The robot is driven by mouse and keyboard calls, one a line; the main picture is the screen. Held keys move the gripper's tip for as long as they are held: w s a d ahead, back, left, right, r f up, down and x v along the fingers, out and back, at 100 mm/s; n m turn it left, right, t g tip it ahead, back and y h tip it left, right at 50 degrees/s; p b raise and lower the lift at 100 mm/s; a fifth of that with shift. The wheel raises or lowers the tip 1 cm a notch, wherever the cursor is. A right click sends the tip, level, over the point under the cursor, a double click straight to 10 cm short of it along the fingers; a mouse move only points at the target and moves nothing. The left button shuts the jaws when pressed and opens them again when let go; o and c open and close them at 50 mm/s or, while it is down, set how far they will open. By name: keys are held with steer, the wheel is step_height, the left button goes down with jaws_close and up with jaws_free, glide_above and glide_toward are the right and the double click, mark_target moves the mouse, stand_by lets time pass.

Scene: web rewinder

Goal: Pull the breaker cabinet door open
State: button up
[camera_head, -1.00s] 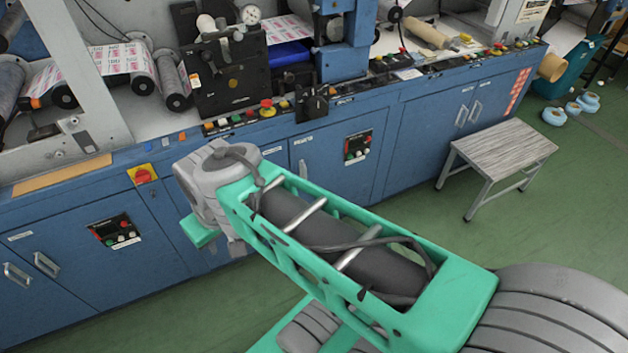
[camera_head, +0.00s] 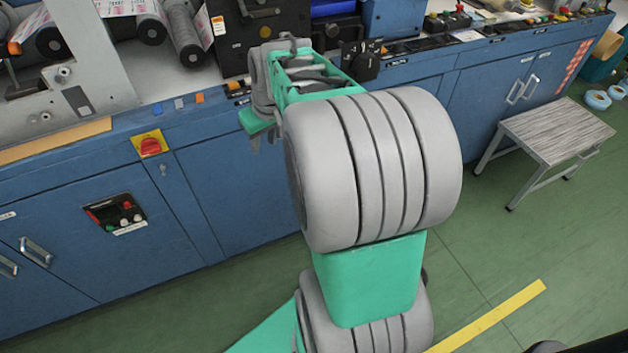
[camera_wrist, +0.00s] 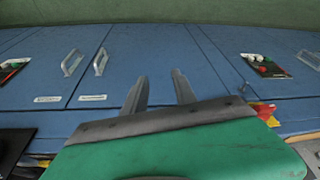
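Blue cabinet doors run along the machine's front; their labels are too small to read, so I cannot tell which is the breaker cabinet door. In the wrist view, two grey bar handles (camera_wrist: 86,62) stand side by side on shut doors (camera_wrist: 120,62), left of my gripper. My arm hides this pair in the head view. My gripper (camera_wrist: 159,84) is open and empty, its two fingers apart against the blue front, touching no handle. Another handle pair (camera_head: 22,258) is at the lower left.
A yellow-red rotary switch (camera_head: 150,145) and a button panel (camera_head: 115,214) are on the front, left of my arm. A step stool (camera_head: 550,140) stands at the right, before doors with handles (camera_head: 522,90). Green floor (camera_head: 470,240) is clear between.

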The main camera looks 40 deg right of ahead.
steer(key=w+d+f+t+b, duration=0.15)
steer(key=d+f+b, duration=0.75)
steer(key=d+f, duration=1.1)
steer(key=shift+m+g, duration=0.25)
steer(key=shift+m, duration=0.05)
steer(key=x, duration=0.2)
steer(key=b+x, duration=0.1)
steer(key=x, duration=0.1)
steer(key=b+x, duration=0.1)
steer(key=x, duration=0.1)
steer(key=shift+w+d+r, duration=0.1)
steer(key=shift+w+d, duration=0.2)
steer(key=shift+w, duration=0.05)
jaws_close()
